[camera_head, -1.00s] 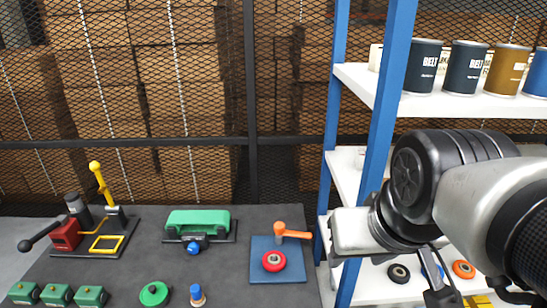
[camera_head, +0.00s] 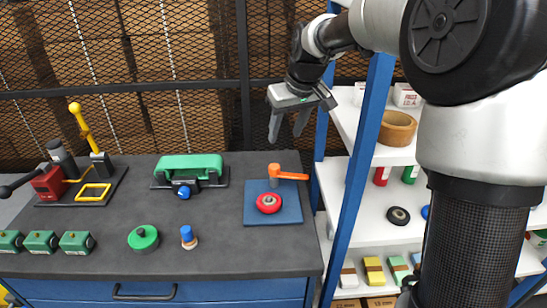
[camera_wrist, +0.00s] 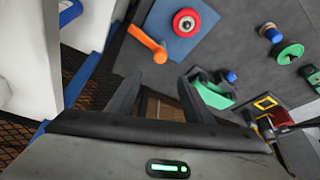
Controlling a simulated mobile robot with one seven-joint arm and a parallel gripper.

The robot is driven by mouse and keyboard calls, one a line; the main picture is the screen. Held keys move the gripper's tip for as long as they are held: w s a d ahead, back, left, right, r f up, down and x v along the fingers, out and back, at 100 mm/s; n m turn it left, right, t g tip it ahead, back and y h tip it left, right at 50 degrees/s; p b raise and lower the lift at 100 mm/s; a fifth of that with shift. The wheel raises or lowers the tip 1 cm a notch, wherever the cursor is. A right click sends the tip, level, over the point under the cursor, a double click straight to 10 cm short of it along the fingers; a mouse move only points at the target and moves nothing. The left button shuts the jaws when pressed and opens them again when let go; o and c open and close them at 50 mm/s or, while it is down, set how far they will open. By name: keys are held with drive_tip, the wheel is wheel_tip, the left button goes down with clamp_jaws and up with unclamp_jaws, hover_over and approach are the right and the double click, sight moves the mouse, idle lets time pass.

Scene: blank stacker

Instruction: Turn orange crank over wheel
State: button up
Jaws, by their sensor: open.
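The orange crank (camera_head: 288,174) stands on a blue square plate (camera_head: 258,213) at the right end of the bench, its handle pointing right. The red wheel (camera_head: 268,203) sits on the same plate, in front of the crank and apart from its handle. In the wrist view the crank (camera_wrist: 148,45) lies left of the wheel (camera_wrist: 187,22), past my fingertips. My gripper (camera_head: 288,133) is open and empty, pointing down, above and behind the plate. Its two fingers also show in the wrist view (camera_wrist: 158,88).
A blue-post shelf (camera_head: 355,180) with white boards stands close on the right of the plate. A mesh fence (camera_head: 170,70) is behind the bench. A green-topped device (camera_head: 190,167), green knob (camera_head: 143,238) and blue peg (camera_head: 188,237) stand left.

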sight(275, 166)
drive_tip(key=b+x, duration=0.1)
drive_tip(key=x, duration=1.5)
drive_tip(key=shift+f, duration=0.2)
clamp_jaws()
